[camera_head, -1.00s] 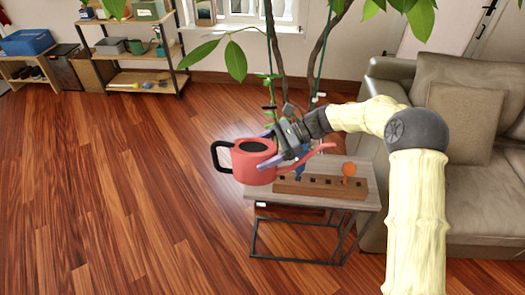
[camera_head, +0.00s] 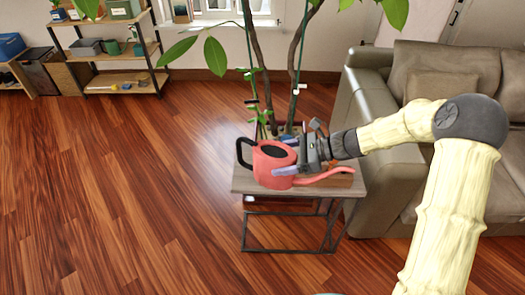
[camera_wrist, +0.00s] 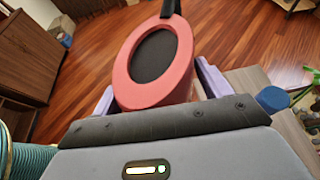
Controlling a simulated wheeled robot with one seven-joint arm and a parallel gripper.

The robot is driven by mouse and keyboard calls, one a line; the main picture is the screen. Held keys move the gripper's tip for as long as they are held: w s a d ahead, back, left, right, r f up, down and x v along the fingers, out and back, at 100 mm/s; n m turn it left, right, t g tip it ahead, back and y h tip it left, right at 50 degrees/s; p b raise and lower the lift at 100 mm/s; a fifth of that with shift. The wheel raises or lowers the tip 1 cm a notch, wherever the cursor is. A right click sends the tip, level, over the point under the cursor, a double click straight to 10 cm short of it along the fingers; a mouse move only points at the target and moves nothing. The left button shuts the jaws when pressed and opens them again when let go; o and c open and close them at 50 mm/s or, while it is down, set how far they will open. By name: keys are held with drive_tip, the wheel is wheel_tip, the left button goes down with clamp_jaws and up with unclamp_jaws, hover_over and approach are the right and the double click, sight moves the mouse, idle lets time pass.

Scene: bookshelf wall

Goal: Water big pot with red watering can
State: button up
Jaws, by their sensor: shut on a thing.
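The red watering can (camera_head: 268,160) has a black handle on its left and a long spout pointing right. My gripper (camera_head: 293,160) is shut on the can body from the right. In the wrist view the can (camera_wrist: 184,55) sits between purple fingers, its dark open top facing the camera. The can is in front of the side table top in the head view; I cannot tell how high above it. A tall plant (camera_head: 262,60) with several stems rises behind the table.
The small side table (camera_head: 243,183) has a grey wood top and black metal legs. A grey-brown sofa (camera_head: 375,110) stands close on the right. Shelves (camera_head: 130,50) with boxes line the back left. The wooden floor to the left is clear.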

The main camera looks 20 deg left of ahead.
drive_tip(key=w+d+f+m+t, duration=0.1)
drive_tip(key=d+m+t, duration=0.2)
drive_tip(key=d, duration=0.3)
drive_tip(key=w+d+f+m+t+h, duration=0.1)
drive_tip(key=d+f+m+t, duration=0.1)
drive_tip(key=d, duration=0.5)
drive_tip(key=w+d+f+m+t, duration=0.1)
drive_tip(key=d+f+m+t, duration=0.1)
drive_tip(key=d+m+t, duration=0.2)
drive_tip(key=shift+w+d+t+h, duration=0.2)
drive_tip(key=shift+d+t+h, duration=0.2)
drive_tip(key=shift+d+t, duration=0.7)
drive_tip(key=w+d+f+m+t+h, duration=0.1)
drive_tip(key=d+m+h, duration=0.1)
drive_tip(key=d, duration=0.3)
drive_tip(key=w+d+f+m+t+h, duration=0.1)
drive_tip(key=d+f+m+t+h, duration=0.1)
drive_tip(key=d, duration=0.4)
drive_tip(key=w+d+f+m+t+h, duration=0.1)
drive_tip(key=d+m+t+h, duration=0.1)
drive_tip(key=d+m+h, duration=0.1)
drive_tip(key=shift+w+d+f+m, duration=0.1)
drive_tip(key=shift+d+m, duration=0.3)
drive_tip(key=shift+d, duration=0.3)
drive_tip(key=shift+w+d+f+m, duration=0.1)
drive_tip(key=shift+d+m, duration=0.3)
drive_tip(key=shift+d, duration=0.3)
drive_tip(key=shift+r, duration=0.1)
wheel_tip(320, 180, down, 7)
drive_tip(key=b, duration=0.7)
